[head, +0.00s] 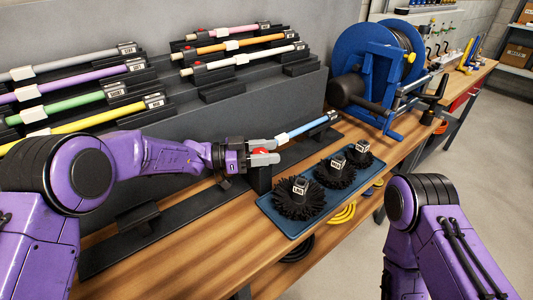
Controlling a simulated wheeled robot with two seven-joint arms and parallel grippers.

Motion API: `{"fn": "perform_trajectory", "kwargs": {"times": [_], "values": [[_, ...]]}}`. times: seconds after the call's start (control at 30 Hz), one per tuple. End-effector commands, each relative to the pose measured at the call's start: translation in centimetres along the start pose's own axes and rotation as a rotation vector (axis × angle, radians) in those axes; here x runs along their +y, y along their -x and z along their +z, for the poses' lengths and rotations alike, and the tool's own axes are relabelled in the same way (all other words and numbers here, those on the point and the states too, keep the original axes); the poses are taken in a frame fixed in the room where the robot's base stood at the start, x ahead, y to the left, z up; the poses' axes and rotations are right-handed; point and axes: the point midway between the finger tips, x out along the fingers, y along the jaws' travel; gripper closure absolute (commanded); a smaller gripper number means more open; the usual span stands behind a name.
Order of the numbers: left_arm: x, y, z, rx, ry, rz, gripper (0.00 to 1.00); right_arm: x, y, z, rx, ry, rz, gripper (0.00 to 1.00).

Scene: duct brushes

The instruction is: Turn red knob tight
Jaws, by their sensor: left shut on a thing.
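The red knob (261,151) sits on a black clamp block (259,178) near the middle of the bench in the head view. My left gripper (262,152) is at the knob, its fingers shut around it. The fingers hide part of the knob. A blue rod (308,127) extends from the clamp area to the upper right and ends in a dark labelled sleeve. My right arm shows at the lower right, but its gripper is out of view.
A blue tray (262,203) with several black round brushes (299,197) lies right of the clamp. Coloured rods rest on a grey rack (290,92) behind. A blue reel (372,58) stands at the back right. The front bench strip (190,245) is mostly clear.

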Motion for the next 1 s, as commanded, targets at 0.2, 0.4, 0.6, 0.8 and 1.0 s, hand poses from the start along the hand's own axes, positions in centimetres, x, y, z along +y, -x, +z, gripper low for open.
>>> {"fn": "perform_trajectory", "kwargs": {"times": [0.2, 0.4, 0.6, 0.8, 1.0], "values": [[0.0, 0.0, 0.0, 0.001, 0.001, 0.002, 0.82, 0.0, 0.0, 0.0, 0.0, 0.0, 0.0, 0.5], [0.0, 0.0, 0.0, 0.001, 0.001, 0.002, 0.31, 0.0, 0.0, 0.0, 0.0, 0.0, 0.0, 0.5], [0.0, 0.0, 0.0, 0.001, 0.0, 0.001, 0.31, 0.0, 0.0, 0.0, 0.0, 0.0, 0.0, 0.5], [0.0, -0.1, -1.1, 0.001, -0.003, 0.002, 0.31, 0.0, -0.1, 0.1, 0.0, 0.0, 0.0, 0.5], [2.0, 0.2, -5.5, 0.001, -0.003, 0.002, 0.31, -0.1, -0.6, 0.2, 0.0, 0.0, 0.0, 0.5]]}}
